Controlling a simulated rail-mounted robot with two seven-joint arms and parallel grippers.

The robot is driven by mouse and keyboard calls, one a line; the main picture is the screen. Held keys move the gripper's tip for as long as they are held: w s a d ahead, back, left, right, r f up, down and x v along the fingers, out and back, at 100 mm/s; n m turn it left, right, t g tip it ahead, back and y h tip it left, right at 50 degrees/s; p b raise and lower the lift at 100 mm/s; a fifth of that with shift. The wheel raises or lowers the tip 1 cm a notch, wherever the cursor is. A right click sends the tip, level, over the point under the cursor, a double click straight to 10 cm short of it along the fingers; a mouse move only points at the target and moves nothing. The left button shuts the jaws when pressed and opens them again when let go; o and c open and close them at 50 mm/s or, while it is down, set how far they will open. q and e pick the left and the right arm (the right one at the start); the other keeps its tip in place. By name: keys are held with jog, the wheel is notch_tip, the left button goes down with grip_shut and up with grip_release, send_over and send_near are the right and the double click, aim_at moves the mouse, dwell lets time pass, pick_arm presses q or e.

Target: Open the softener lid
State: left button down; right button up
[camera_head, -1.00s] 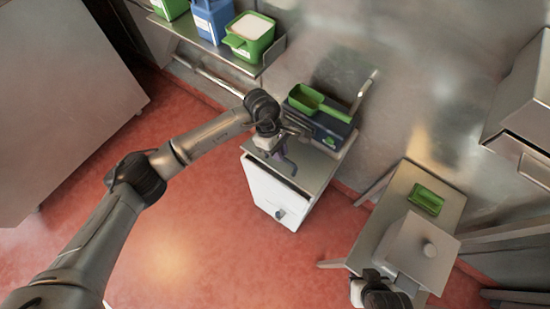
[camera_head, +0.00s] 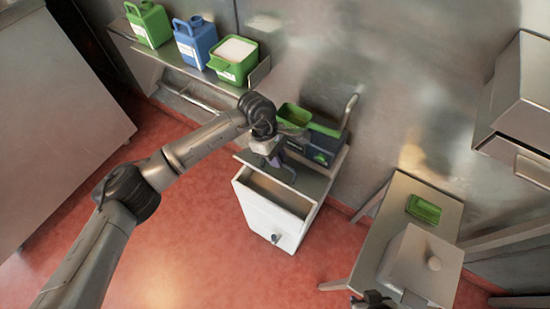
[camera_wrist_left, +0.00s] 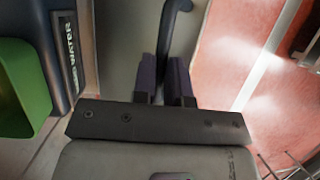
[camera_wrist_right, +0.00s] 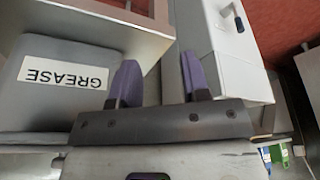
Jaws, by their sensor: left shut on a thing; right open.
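A white-fronted cabinet (camera_head: 262,218) stands at the wall, which I take to be the softener. Its grey top panel, the lid (camera_head: 306,180), stands back and seemingly raised above a tan opening (camera_head: 275,190). My left gripper (camera_head: 283,160) is over the lid. In the left wrist view its fingers (camera_wrist_left: 167,80) are shut on a dark bar handle (camera_wrist_left: 172,30) on the grey panel (camera_wrist_left: 122,45). My right gripper (camera_head: 372,300) is at the bottom edge; its fingers (camera_wrist_right: 158,78) are open and empty.
A shelf with green and blue containers (camera_head: 190,42) is at upper left. A box labelled GREASE (camera_wrist_right: 65,85) is beside my right gripper. A side table (camera_head: 397,205) stands right.

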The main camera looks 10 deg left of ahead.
pick_arm(q)
jog(key=shift+a+f, duration=0.1)
jog(key=shift+f, duration=0.3)
jog(key=c, duration=1.5)
grip_release()
jog(key=shift+w, duration=0.1)
jog(key=o, duration=0.4)
jog(key=shift+w+d+r, duration=0.1)
jog(key=shift+d+r, duration=0.15)
jog(key=shift+c, duration=0.2)
jog(key=shift+a, duration=0.1)
jog(key=p+v, duration=0.3)
jog(key=v, duration=1)
jog(key=shift+r, duration=0.4)
jog(key=shift+a, duration=0.1)
